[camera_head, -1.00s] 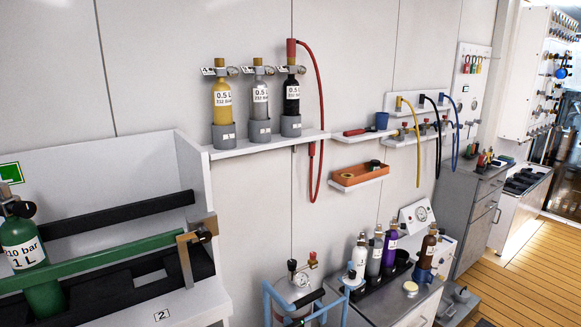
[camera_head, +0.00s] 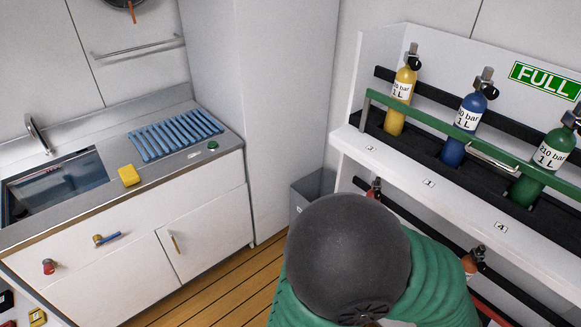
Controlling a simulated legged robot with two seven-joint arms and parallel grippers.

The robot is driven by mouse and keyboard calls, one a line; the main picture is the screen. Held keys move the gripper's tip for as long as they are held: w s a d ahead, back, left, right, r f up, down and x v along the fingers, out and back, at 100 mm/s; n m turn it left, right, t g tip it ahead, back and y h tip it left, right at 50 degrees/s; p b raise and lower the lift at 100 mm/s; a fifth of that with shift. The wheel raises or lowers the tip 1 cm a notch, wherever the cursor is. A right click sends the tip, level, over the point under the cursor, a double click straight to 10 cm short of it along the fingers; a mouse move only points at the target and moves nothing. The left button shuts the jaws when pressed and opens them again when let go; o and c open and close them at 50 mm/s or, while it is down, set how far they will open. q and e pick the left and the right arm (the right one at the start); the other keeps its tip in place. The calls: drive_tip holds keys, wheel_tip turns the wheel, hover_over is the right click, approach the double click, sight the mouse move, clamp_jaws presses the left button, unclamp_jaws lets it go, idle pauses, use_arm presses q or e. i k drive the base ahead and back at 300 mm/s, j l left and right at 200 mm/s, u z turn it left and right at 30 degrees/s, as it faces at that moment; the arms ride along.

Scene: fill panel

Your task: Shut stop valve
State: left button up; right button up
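On the white cabinet front below the sink, a brass valve with a blue lever (camera_head: 107,238) sticks out, its lever lying close to level. A red round knob (camera_head: 48,267) sits on the same front, further left and lower. I cannot tell for sure which of these is the stop valve. Neither of my grippers is in view. A large dark round shape with green below it, possibly part of my own body, hides the lower middle.
A steel sink (camera_head: 58,186) with tap, a yellow sponge (camera_head: 129,175) and a blue drying rack (camera_head: 176,136) are above the cabinet. A grey bin (camera_head: 311,190) stands in the corner. A bottle rack (camera_head: 372,143) is at right. Wooden floor (camera_head: 222,290) shows between.

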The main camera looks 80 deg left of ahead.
sight(49, 270)
drive_tip(key=k+u, duration=0.1)
drive_tip(key=u, duration=4.5)
